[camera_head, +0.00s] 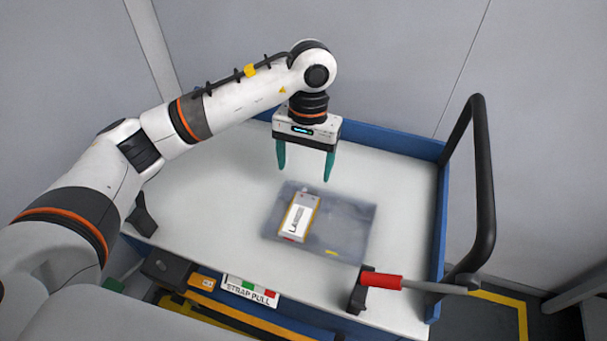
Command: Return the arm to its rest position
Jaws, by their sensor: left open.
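My left arm comes in from the left and reaches over the white cart top (200,190). My left gripper (305,176) points down with its two green fingers apart. It is empty and appears to hang above the far side of a clear grey bag (340,228). A silver pouch cell with orange edges and a white label (299,217) lies in or on the bag, left of its middle; which of these I cannot tell. The gripper looks clear of the cell. My right gripper is not in view.
A blue rim (400,143) edges the cart at the back and right. A black handle (485,180) rises at the right. A red-gripped lever (385,281) sits at the front right. A "STRAP PULL" sign (250,291) is on the front. Grey walls stand behind.

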